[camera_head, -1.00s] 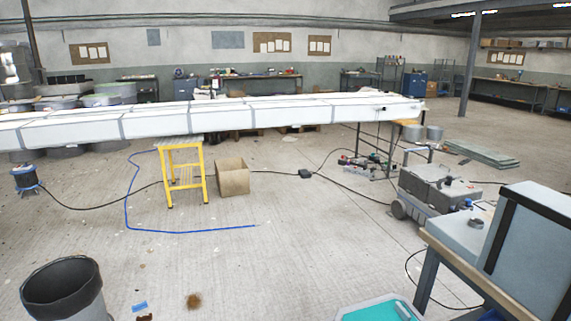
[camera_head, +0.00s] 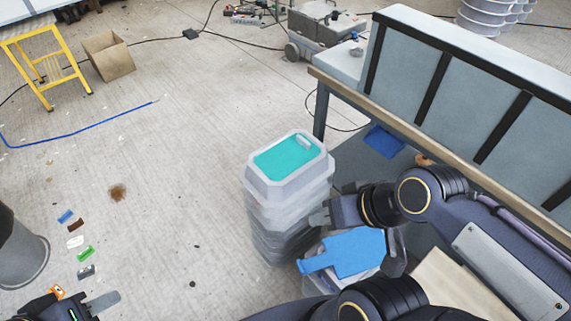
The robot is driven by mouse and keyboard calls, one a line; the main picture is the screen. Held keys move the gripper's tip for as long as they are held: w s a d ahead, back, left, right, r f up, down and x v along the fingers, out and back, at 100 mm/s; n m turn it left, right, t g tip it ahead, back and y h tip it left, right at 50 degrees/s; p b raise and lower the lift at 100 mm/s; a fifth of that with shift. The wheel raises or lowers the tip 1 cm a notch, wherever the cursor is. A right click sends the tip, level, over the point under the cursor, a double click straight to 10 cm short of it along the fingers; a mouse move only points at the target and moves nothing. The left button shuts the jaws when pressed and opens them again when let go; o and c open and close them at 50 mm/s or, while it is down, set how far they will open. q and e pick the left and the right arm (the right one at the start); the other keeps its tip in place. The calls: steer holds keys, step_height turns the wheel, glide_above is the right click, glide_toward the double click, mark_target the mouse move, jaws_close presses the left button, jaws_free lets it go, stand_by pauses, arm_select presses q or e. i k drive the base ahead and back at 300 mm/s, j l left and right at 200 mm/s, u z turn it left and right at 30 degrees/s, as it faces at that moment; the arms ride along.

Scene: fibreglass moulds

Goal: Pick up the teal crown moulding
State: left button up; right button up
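A teal piece (camera_head: 287,158), which looks like the teal crown moulding, lies in the pale octagonal top of a stack of translucent grey moulds (camera_head: 265,222) on the floor, centre of the head view. A small pale block sits at its far right corner. My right gripper (camera_head: 320,217) is beside the stack's right side, below the teal piece; one grey finger shows, and contact cannot be told. My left gripper (camera_head: 98,302) is at the bottom left, partly cut off by the frame edge, far from the stack.
A bin with a blue item (camera_head: 345,253) stands right of the stack. A workbench (camera_head: 340,88) with a large panelled mould (camera_head: 455,80) runs along the right.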

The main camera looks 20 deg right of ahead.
mark_target(277, 174)
steer(key=i+j, duration=0.1)
steer(key=j, duration=0.2)
steer(key=i+j+u, duration=0.15)
steer(key=i+j, duration=1)
steer(key=i+l+z, duration=0.1)
steer(key=i+z, duration=0.35)
steer(key=i+j+z, duration=0.1)
steer(key=i+z, duration=0.35)
steer(key=i+j+z, duration=0.25)
steer(key=i+z, duration=0.5)
steer(key=z, duration=0.2)
steer(key=i+z, duration=0.3)
steer(key=z, duration=0.15)
steer(key=i+j+z, duration=0.2)
steer(key=z, duration=0.2)
steer(key=i+j+z, duration=0.25)
steer(key=z, duration=0.2)
